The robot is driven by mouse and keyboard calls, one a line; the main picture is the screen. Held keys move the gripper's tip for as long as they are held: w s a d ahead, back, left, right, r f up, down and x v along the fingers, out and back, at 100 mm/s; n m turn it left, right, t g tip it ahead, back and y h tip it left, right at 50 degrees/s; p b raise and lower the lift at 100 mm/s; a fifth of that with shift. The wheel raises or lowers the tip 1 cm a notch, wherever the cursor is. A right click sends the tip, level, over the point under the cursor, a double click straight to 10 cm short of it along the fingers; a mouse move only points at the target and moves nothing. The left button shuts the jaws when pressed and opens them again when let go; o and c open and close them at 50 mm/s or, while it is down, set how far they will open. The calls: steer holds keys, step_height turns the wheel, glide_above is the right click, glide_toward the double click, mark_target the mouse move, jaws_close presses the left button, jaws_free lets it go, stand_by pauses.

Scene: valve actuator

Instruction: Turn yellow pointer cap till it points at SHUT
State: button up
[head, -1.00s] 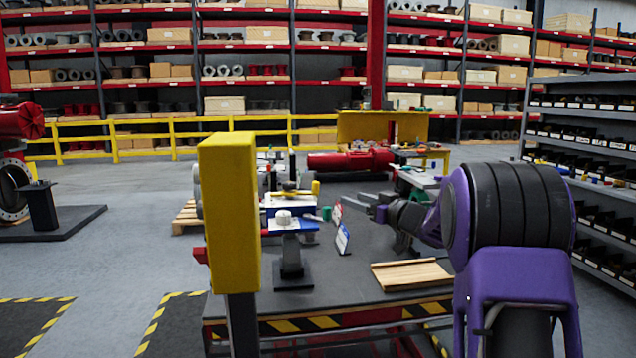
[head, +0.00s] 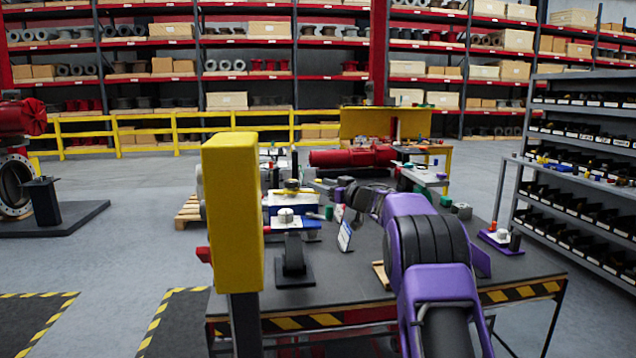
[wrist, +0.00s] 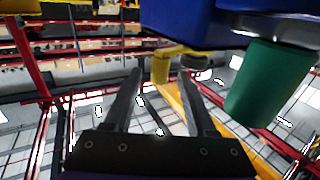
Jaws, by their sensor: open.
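A blue-and-white actuator unit (head: 291,206) stands on the dark workbench. A thin yellow piece (head: 292,191) lies across its top, probably the pointer cap; where it points is too small to tell. My gripper (head: 318,186) is just right of the unit at about its top height, partly hidden by my arm. In the wrist view my gripper (wrist: 160,75) is open and empty, its two dark fingers spread. A blue body (wrist: 205,20) and a green cylinder (wrist: 257,85) are close at upper right. No SHUT lettering is readable.
A yellow post (head: 231,215) blocks part of the left. A red cylinder (head: 350,157) lies behind.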

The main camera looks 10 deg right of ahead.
steer(key=shift+x, duration=1.1)
jaws_close()
stand_by(0.8)
